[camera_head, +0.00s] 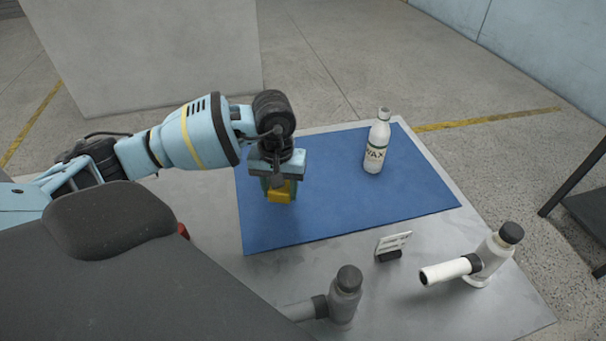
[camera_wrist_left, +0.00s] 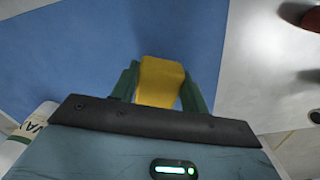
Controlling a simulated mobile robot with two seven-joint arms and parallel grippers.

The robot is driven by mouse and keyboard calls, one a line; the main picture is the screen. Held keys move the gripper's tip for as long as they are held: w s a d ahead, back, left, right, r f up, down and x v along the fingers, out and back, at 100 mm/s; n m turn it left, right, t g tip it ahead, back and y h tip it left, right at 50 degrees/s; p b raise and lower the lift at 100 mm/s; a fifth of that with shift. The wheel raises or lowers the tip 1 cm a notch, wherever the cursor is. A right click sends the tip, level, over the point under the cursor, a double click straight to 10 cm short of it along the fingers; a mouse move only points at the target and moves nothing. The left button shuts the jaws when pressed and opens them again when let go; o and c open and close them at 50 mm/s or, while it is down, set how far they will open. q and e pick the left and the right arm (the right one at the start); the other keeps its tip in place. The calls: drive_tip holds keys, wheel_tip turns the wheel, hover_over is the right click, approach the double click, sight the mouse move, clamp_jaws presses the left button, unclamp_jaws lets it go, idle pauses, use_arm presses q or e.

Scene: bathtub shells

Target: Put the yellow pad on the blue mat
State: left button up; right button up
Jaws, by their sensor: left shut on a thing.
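The yellow pad (camera_head: 279,193) is held between the fingers of my left gripper (camera_head: 278,187) over the left part of the blue mat (camera_head: 345,205). In the left wrist view the yellow pad (camera_wrist_left: 160,82) sits between two green fingers, with the blue mat (camera_wrist_left: 80,50) beyond it. I cannot tell whether the pad touches the mat or hangs just above it. My right gripper is not in view.
A white wax bottle (camera_head: 377,145) stands on the mat's right part. In front of the mat are a small card in a dark holder (camera_head: 393,245), a white spray tool (camera_head: 480,260) and a grey one (camera_head: 343,297).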

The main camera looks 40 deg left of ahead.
use_arm(q)
hover_over(301, 186)
drive_tip(key=shift+s+a+f, duration=0.1)
drive_tip(key=shift+s+f, duration=0.2)
drive_tip(key=shift+f, duration=0.05)
drive_tip(key=shift+w, duration=0.25)
drive_tip(key=shift+f, duration=1.8)
drive_tip(key=shift+f, duration=0.1)
drive_tip(key=shift+f, duration=0.15)
drive_tip(key=o, duration=1)
drive_tip(key=shift+c, duration=0.2)
drive_tip(key=shift+r, duration=0.2)
